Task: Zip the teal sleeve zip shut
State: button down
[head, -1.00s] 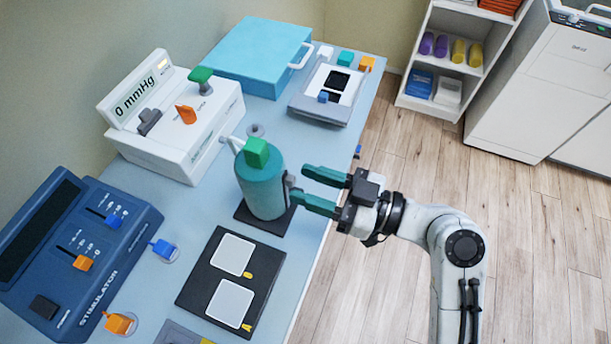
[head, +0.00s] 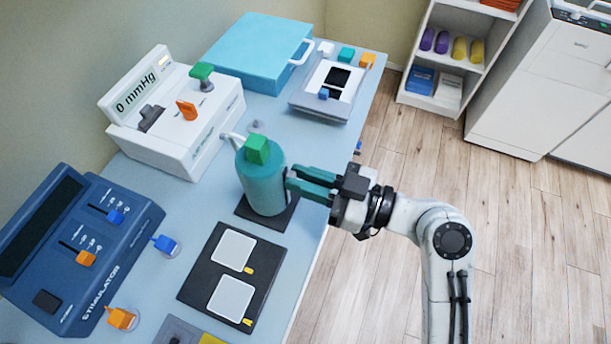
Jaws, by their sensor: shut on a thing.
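The teal sleeve (head: 262,182) is an upright cylinder on a dark base plate (head: 267,214), with a green block (head: 256,150) on top. My gripper (head: 291,180) is at its right side, with its teal fingers close together. The fingers are shut on the small grey zip pull at the sleeve's side, which they now mostly hide. The zip's track is not visible from here, so I cannot tell how far it is shut.
A white pressure unit (head: 178,125) reading 0 mmHg stands behind left. A blue stimulator (head: 75,250) is at the left. A black pad tray (head: 232,280) lies in front. A light-blue box (head: 255,55) and a grey device (head: 330,90) are at the back. Floor lies right of the table.

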aim_at(288, 198)
jog(key=shift+f, duration=0.1)
dwell(0.3)
notch_tip(288, 198, down, 9)
jog(key=b, duration=0.9)
jog(key=c, duration=1.1)
grip_release()
jog(key=shift+d, duration=0.15)
jog(key=b+v, duration=0.1)
jog(key=v, duration=0.9)
jog(key=shift+s+d+b, duration=0.1)
jog(key=shift+d+b, duration=0.2)
jog(key=shift+b, duration=0.1)
